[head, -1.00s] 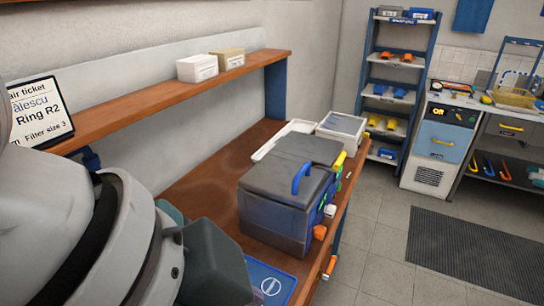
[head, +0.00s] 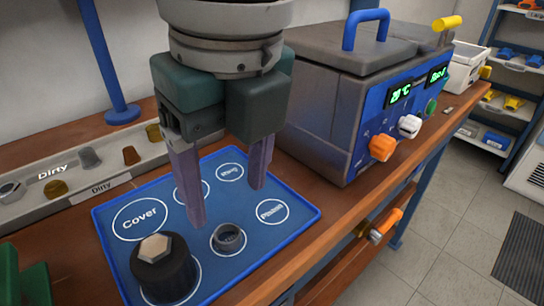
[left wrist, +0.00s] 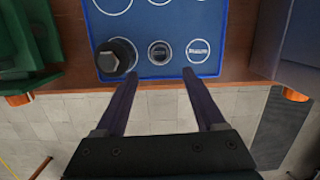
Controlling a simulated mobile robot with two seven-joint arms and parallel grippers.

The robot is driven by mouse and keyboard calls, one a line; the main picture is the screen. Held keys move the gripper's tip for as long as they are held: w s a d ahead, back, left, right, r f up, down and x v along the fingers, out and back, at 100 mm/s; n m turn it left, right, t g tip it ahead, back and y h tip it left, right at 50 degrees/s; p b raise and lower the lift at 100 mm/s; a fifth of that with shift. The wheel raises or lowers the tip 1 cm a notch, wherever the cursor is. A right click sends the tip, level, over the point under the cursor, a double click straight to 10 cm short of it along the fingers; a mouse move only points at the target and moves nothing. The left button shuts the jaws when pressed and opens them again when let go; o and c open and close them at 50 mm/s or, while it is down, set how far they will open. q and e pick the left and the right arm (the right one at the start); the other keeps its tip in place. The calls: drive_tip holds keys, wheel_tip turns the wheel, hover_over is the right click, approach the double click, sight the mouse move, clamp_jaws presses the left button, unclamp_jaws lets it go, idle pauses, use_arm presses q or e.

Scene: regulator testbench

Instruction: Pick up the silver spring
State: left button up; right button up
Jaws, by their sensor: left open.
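My left gripper (head: 227,206) is open and empty, pointing down over the blue mat (head: 110,225). Its fingertips also show in the left wrist view (left wrist: 160,71), apart at the mat's edge. A small dark grey ring-shaped part (head: 228,238) stands on the mat close to the fingertips. A black cylinder (head: 165,275) with a hexagonal tan top stands beside it. A grey metal piece (head: 90,158) and a silvery ring-like piece (head: 10,191) lie in the tray marked Dirty. I cannot tell which piece, if any, is the silver spring. My right gripper is not in view.
The tray (head: 105,182) behind the mat also holds several brass or brown pieces. A grey and blue machine (head: 335,110) with knobs stands right of the mat, near my gripper. A green fixture (head: 35,285) is at the front left. A blue post (head: 108,60) rises behind the tray.

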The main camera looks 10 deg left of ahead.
sight(228, 240)
use_arm(q)
drive_tip(key=f, duration=0.2)
drive_tip(key=a+f, duration=0.1)
drive_tip(key=f, duration=0.2)
drive_tip(key=w+f+b, duration=0.1)
drive_tip(key=f, duration=0.1)
drive_tip(key=shift+a+f, duration=0.2)
drive_tip(key=shift+f, duration=0.05)
clamp_jaws()
idle(0.3)
